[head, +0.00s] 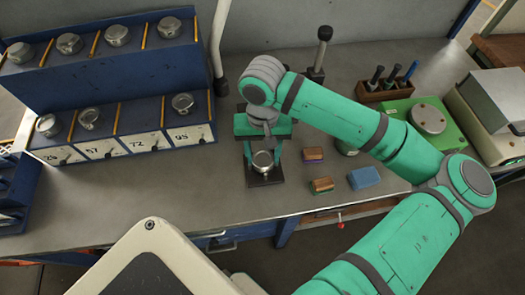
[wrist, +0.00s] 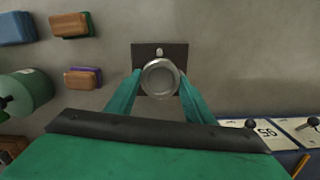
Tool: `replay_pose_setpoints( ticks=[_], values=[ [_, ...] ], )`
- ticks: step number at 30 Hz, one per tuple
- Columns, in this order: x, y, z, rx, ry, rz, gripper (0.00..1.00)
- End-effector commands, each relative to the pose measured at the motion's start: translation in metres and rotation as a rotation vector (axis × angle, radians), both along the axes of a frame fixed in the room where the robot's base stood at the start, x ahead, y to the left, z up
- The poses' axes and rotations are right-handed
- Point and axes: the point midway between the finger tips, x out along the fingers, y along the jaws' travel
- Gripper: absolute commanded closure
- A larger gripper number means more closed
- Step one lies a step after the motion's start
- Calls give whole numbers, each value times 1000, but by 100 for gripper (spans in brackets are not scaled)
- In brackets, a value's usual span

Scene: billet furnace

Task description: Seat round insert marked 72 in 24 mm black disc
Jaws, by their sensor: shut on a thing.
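My gripper (head: 263,155) is shut on a round metal insert (head: 262,162), with a green finger on each side of it. The insert is silvery with a raised rim; it also shows between the fingers in the wrist view (wrist: 160,78). I cannot tell whether the insert touches the plate. No separate black disc can be made out; the insert hides part of the plate. No number on the insert is readable.
A blue rack with numbered bins (head: 138,142) stands at left; metal inserts sit above its other front labels, none above 72. Brown-topped blocks (head: 322,185) and a blue block (head: 364,177) lie right of the plate. An upright black-knobbed lever (head: 322,50) stands behind.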

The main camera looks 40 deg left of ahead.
Motion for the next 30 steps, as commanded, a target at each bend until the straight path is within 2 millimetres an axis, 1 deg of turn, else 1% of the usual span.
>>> replay_pose_setpoints(
  ticks=[1, 2, 3, 11, 14, 30],
  values=[
    [0, 0, -1, 1, -1, 0, 100],
    [0, 0, -1, 1, -1, 0, 50],
    [0, 0, -1, 1, -1, 0, 45],
    [0, 0, -1, 0, 0, 0, 45],
    [0, 0, 2, 0, 0, 0, 45],
    [3, 2, 39, 0, -1, 0, 45]
  ],
)
